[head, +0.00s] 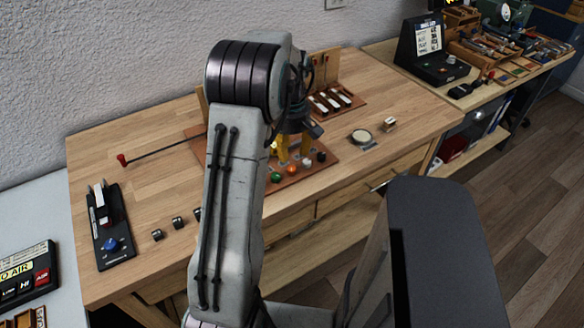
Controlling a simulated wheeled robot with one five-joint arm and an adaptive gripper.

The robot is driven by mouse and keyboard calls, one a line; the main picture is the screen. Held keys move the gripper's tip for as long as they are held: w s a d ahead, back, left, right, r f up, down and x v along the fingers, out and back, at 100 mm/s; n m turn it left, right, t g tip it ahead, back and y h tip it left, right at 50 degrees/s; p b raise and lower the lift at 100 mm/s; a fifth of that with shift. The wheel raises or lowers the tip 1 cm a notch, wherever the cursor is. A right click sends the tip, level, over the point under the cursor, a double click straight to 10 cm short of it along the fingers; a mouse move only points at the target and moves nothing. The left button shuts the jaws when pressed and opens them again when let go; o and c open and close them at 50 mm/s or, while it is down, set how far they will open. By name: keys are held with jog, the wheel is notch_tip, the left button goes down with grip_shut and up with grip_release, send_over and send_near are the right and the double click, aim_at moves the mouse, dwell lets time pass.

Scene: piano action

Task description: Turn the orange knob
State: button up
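The orange knob (291,169) is a small round knob on a brown wooden board (290,182) on the workbench. It stands in a row between a green knob (276,177) and a white knob (306,162), with a black knob (321,156) at the right end. My gripper (294,157) points down over the board, just behind the row. Its two yellow fingers are apart, with a gap between them. The orange knob shows in front of the gap; I cannot tell whether a finger touches it. My arm hides the board's left part.
A rack with white keys (331,101) stands behind the gripper. A round dish (361,136) lies to the right. A red-tipped rod (122,159) and a device with a blue knob (110,244) are at left. The bench's right part is mostly clear.

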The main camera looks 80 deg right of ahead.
aim_at(292, 168)
jog(key=shift+f+p, duration=0.4)
jog(key=shift+f, duration=0.15)
jog(key=shift+f+p, duration=1.2)
jog(key=shift+f, duration=1.9)
jog(key=shift+o, duration=0.2)
grip_shut()
